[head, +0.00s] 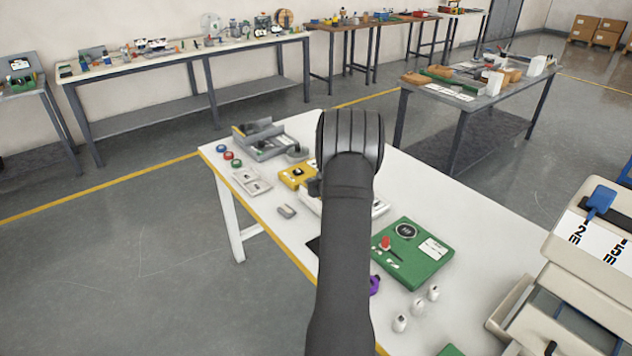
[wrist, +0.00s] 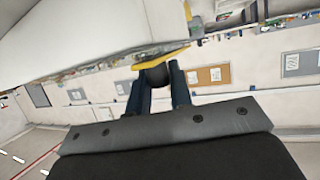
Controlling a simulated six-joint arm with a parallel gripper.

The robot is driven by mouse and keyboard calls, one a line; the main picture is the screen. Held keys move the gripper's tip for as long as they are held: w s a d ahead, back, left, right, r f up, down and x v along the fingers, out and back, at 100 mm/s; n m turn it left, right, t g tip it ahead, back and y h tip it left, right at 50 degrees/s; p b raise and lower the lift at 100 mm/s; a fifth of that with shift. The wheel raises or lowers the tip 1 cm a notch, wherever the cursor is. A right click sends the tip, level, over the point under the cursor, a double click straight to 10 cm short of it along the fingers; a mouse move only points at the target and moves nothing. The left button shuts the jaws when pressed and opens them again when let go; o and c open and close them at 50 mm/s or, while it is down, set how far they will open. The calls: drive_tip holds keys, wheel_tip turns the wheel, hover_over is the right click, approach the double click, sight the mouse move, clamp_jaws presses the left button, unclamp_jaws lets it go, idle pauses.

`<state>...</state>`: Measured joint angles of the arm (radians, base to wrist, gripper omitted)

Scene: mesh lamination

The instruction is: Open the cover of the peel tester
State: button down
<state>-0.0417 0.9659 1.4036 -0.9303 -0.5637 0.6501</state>
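My arm crosses the middle of the head view and hides most of my gripper and what lies below it. A small dark part shows at the arm's left side, beside a yellow device (head: 294,176) on the white table. A pale device (head: 380,208) is partly hidden behind the arm. I cannot tell which device is the peel tester, nor see its cover clearly. In the wrist view, the two dark fingers of my gripper (wrist: 156,76) are apart. A dark rounded thing and a yellow strip (wrist: 165,56) show at their tips; whether they grip it is unclear.
A green box (head: 412,252) with a gauge stands right of the arm. A grey device (head: 268,140) and small coloured rolls (head: 228,155) are at the table's far left. A large beige machine (head: 590,260) stands at the right.

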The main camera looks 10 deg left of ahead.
drive_tip(key=w+d, duration=0.7)
drive_tip(key=shift+r, duration=0.1)
drive_tip(key=c, duration=1.3)
unclamp_jaws()
drive_tip(key=v, duration=1.7)
drive_tip(key=shift+s, duration=0.15)
drive_tip(key=shift+d, duration=0.15)
